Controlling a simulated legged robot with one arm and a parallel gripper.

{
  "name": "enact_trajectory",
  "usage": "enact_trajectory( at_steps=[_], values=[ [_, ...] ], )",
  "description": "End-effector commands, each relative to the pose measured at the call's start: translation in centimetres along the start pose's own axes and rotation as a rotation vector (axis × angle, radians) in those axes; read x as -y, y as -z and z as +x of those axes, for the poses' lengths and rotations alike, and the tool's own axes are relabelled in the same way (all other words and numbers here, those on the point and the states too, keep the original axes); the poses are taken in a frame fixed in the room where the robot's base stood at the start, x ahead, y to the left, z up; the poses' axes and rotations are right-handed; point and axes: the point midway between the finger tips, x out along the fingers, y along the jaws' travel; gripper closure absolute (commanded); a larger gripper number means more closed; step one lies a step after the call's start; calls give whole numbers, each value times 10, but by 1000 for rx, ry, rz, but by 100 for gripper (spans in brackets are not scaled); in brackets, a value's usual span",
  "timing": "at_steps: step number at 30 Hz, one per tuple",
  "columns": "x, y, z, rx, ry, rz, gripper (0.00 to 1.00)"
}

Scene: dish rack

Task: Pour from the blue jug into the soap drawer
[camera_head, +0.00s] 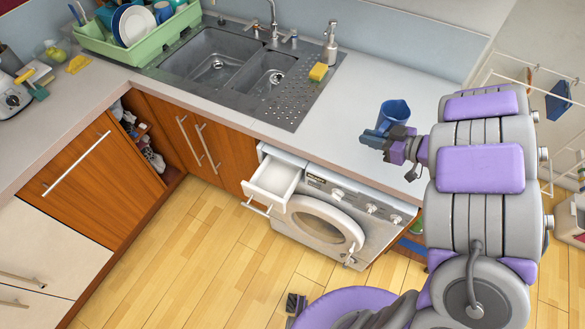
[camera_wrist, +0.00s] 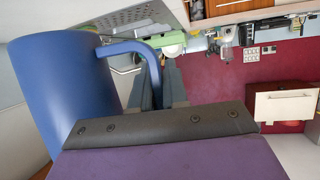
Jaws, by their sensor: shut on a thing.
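The blue jug (camera_head: 395,114) is held upright in my gripper (camera_head: 378,138), over the counter's front edge to the right of the sink. In the wrist view the jug (camera_wrist: 62,95) fills the left side, and its handle (camera_wrist: 140,52) lies between the fingers of my gripper (camera_wrist: 162,85). The soap drawer (camera_head: 275,180) is pulled out at the top left of the washing machine (camera_head: 345,205), below and to the left of the jug. Its white inside looks empty. The inside of the jug is too small to tell.
A steel sink (camera_head: 235,75) is set in the counter (camera_head: 390,85), with a soap dispenser (camera_head: 330,45) and a yellow sponge (camera_head: 319,72) at its right. A green dish rack (camera_head: 110,47) stands at the back left. The wooden floor (camera_head: 215,255) before the machine is mostly clear.

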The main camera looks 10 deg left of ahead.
Motion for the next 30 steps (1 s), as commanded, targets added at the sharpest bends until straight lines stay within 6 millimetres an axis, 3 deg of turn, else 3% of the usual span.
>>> enact_trajectory(
  at_steps=[1, 6, 12, 18, 30],
  values=[
    [-13, 18, 0, -9, -45, 11, 100],
    [-51, 60, -6, -9, -203, 82, 100],
    [-78, 103, -19, -11, -374, 156, 100],
    [-90, 126, -30, -8, -496, 206, 100],
    [-90, 145, -38, -2, -633, 264, 100]
  ],
)
